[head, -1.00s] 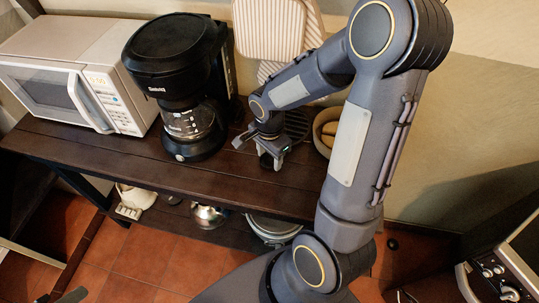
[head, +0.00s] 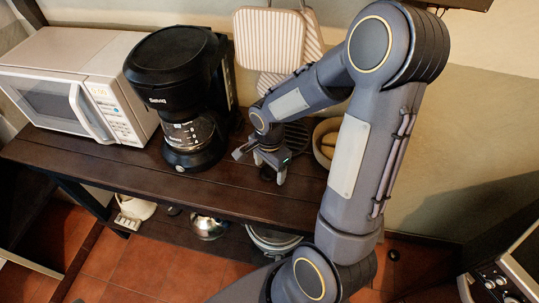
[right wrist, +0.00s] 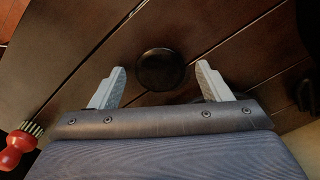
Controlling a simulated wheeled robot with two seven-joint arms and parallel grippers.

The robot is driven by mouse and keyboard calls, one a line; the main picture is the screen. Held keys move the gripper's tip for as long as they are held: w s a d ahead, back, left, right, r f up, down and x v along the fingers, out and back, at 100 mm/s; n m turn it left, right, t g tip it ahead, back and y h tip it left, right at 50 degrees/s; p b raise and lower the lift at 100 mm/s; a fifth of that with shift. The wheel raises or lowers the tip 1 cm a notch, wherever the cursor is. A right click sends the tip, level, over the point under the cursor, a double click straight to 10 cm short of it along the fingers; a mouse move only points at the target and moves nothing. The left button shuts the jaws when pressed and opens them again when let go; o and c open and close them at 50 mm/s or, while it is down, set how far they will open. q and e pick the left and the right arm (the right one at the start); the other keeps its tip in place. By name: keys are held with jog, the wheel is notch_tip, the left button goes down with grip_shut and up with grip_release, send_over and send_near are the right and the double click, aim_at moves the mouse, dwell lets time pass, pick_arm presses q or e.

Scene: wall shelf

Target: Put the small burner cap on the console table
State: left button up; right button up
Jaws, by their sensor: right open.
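The small burner cap, a black round disc (right wrist: 160,70), lies flat on the dark wooden top of the console table (head: 130,170). My right gripper (right wrist: 160,85) is open over the table. In the right wrist view its two pale fingers stand apart on either side of the cap, with a gap on each side, and the cap sits a little beyond the line of the fingertips. In the head view the right gripper (head: 271,172) is low over the tabletop, right of the coffee maker, and largely hides the cap. My left gripper is not in view.
A black coffee maker (head: 176,70) with a glass pot and a white microwave (head: 65,85) stand left of the gripper. A round bowl (head: 322,143) is close on the right. Striped cloths (head: 268,40) hang behind. A red-handled brush (right wrist: 14,150) shows in the wrist view.

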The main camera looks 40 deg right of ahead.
aim_at(269, 171)
notch_tip(269, 171, up, 12)
jog(key=s+a+r+n+t+y, duration=0.2)
jog(key=s+a+n, duration=0.2)
jog(key=s+n, duration=0.2)
jog(key=s+a+r+n+t+y, duration=0.1)
jog(key=s+a+r+n+t, duration=0.1)
jog(key=s+n, duration=0.4)
jog(key=a+n+t, duration=0.1)
jog(key=a+n, duration=0.1)
jog(key=n, duration=0.1)
jog(key=shift+s+a+t+y, duration=0.3)
jog(key=shift+s+y, duration=0.1)
